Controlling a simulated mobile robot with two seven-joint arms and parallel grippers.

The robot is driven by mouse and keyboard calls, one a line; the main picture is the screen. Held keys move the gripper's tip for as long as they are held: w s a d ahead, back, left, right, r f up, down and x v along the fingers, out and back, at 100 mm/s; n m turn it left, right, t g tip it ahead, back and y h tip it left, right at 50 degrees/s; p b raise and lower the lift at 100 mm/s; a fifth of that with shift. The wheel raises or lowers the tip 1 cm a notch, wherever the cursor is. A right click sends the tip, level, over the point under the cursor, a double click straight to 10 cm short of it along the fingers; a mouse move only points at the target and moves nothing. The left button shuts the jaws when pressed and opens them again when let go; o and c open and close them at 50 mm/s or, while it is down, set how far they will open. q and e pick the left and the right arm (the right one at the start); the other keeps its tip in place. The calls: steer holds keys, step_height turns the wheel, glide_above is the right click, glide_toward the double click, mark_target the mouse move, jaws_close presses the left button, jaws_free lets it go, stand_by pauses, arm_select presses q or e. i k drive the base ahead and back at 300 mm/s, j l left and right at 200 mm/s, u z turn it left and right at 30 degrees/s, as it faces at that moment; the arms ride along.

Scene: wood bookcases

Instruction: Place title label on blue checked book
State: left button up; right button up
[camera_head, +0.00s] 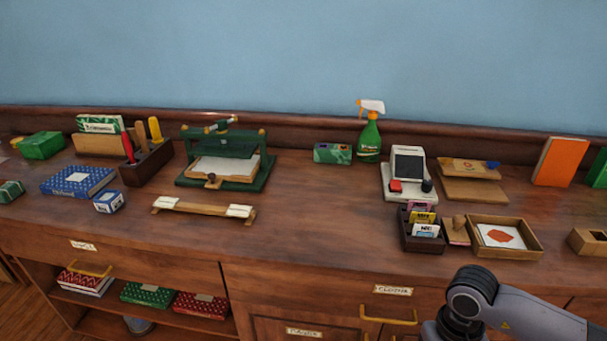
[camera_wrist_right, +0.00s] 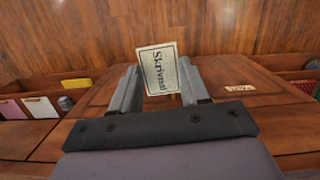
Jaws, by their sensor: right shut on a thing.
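My right gripper (camera_wrist_right: 158,88) is shut on a cream title label (camera_wrist_right: 157,70) with dark lettering like "Skrivnat" and a dark border. The label stands up between the two grey fingers in the right wrist view. In the head view my right arm (camera_head: 490,305) comes in at the lower right, and its gripper is out of frame. A blue patterned book (camera_head: 62,186), seemingly the blue checked one, lies flat on the left of the counter. A pale patch shows on its cover; I cannot read it. My left gripper is not in view.
A small blue-and-white box (camera_head: 108,201) sits beside the book, with a wooden tool holder (camera_head: 148,168) behind. A green press (camera_head: 225,165), a wooden stand with white ends (camera_head: 203,209), a spray bottle (camera_head: 369,138) and a card tray (camera_head: 421,238) stand along the counter. The counter's middle is clear.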

mark_target(78, 177)
steer(key=i+j, duration=0.1)
steer(key=j, duration=0.55)
steer(key=i+j, duration=0.1)
steer(key=j, duration=0.5)
steer(key=j+u, duration=0.1)
steer(key=j, duration=0.55)
steer(key=i+j, duration=0.2)
steer(key=j, duration=0.4)
steer(key=i+j+u, duration=0.1)
steer(key=j, duration=0.55)
steer(key=i+j, duration=0.15)
steer(key=j, duration=0.45)
steer(key=i+j, duration=0.1)
steer(key=j, duration=0.5)
steer(key=i+j+u, duration=0.1)
steer(key=j, duration=0.5)
steer(key=i, duration=0.05)
